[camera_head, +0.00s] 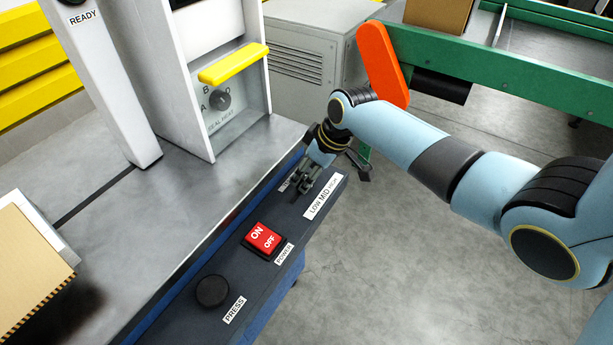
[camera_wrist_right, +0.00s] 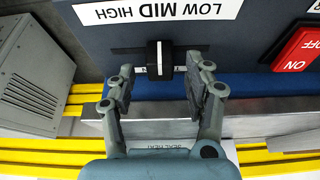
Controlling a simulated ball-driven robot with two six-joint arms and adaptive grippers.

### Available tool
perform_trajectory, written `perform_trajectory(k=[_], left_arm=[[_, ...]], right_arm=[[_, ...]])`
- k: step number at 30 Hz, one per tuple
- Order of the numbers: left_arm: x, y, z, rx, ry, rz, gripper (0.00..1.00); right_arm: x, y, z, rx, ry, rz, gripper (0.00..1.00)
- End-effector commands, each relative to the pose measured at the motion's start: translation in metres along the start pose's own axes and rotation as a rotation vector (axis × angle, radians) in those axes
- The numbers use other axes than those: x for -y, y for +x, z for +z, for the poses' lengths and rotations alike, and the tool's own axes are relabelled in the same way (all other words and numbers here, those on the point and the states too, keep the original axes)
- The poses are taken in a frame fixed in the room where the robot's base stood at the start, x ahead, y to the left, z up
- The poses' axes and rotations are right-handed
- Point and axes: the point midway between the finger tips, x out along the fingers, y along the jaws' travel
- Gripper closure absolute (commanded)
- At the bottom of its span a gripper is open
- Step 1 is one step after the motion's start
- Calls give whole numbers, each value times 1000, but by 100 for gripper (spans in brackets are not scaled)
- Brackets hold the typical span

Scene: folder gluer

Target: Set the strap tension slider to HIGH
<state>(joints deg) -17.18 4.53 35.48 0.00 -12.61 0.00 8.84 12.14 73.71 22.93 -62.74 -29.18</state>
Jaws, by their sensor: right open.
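The strap tension slider has a black knob with a white line (camera_wrist_right: 159,58), standing near the middle of its dark slot (camera_wrist_right: 190,47), level with MID. Its white LOW MID HIGH label (camera_wrist_right: 157,10) also shows in the head view (camera_head: 323,196), where HIGH is at the upper right end, away from the power switch. My right gripper (camera_wrist_right: 160,75) is open, with one finger on each side of the knob and gaps visible on both sides. In the head view, the right gripper (camera_head: 308,188) hides most of the slider. My left gripper is not in view.
The red ON/OFF power switch (camera_head: 262,239) and the round black PRESS knob (camera_head: 212,291) sit on the same dark panel (camera_head: 240,275). An orange guard (camera_head: 383,62) and green rail (camera_head: 500,75) are beyond my right arm. A cardboard stack (camera_head: 30,265) lies at left.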

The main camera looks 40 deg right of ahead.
Motion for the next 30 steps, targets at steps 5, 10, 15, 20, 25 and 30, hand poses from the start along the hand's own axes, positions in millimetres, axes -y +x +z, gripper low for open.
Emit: perform_trajectory(k=[5,10,15,20,25,30], left_arm=[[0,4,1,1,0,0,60],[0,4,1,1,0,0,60],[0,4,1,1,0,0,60],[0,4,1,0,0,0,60],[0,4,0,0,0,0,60],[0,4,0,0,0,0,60]], right_arm=[[0,16,0,-1,1,0,48],[0,18,0,-1,0,1,48],[0,18,0,-1,0,1,53],[0,18,0,-1,0,1,74],[0,18,0,-1,0,1,96],[0,18,0,0,0,1,100]])
